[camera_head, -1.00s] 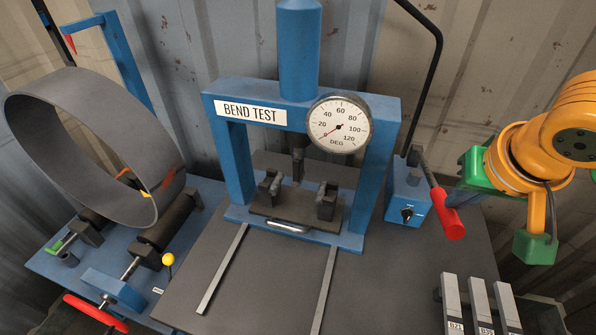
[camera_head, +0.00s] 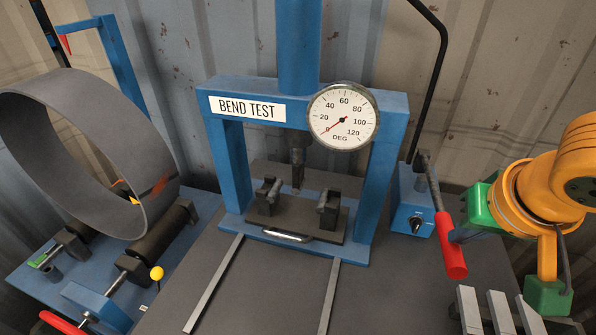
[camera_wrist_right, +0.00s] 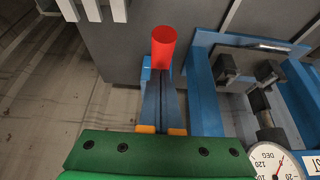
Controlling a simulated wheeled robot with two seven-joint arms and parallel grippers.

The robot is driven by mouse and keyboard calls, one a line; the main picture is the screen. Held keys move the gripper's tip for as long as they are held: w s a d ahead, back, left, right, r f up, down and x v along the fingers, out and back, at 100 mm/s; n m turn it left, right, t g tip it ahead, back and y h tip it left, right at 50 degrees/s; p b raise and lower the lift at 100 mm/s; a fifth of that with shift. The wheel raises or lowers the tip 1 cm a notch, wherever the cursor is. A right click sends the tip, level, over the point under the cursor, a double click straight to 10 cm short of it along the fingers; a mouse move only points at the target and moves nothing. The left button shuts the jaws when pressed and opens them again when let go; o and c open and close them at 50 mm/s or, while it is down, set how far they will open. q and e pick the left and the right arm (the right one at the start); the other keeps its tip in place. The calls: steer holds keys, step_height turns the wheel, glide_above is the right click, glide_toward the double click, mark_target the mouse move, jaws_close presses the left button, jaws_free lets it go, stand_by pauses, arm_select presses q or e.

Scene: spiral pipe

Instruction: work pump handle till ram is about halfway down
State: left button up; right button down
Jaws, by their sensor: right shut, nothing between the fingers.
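The blue bend-test press (camera_head: 226,150) stands in the middle. Its dark ram (camera_head: 297,156) hangs between the two bend supports (camera_head: 328,208), its tip raised above the tray. The dial (camera_head: 343,116) needle points near zero. The pump (camera_head: 412,205) is a blue box to the right, and its handle's red grip (camera_head: 451,248) slants down toward me. My right gripper (camera_head: 459,236) is shut and empty, its fingertips at the upper part of the grip; I cannot tell if they touch. In the wrist view the red grip (camera_wrist_right: 163,48) is beyond the closed fingertips (camera_wrist_right: 162,72). My left gripper is out of view.
Grey specimen bars (camera_head: 497,312) stand at the lower right. Two rails (camera_head: 214,285) run toward me on the dark table. A large grey ring (camera_head: 60,150) sits on a roller machine at left. A black hose (camera_head: 440,70) rises behind the pump.

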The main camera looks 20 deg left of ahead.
mark_target(448, 262)
steer(key=shift+f, duration=0.1)
steer(key=f+b, duration=0.3)
steer(key=f, duration=0.1)
steer(key=f+b, duration=0.2)
steer(key=shift+s+b, duration=0.25)
steer(key=shift+b, duration=0.1)
steer(key=w+r+p, duration=0.3)
steer(key=r+p, duration=1.3)
steer(key=f+b, duration=0.3)
steer(key=s+f+b, duration=0.1)
steer(key=f+b, duration=0.2)
steer(key=s+f+b, duration=0.1)
steer(key=f+b, duration=0.3)
steer(key=shift+s, duration=0.15)
stand_by(0.4)
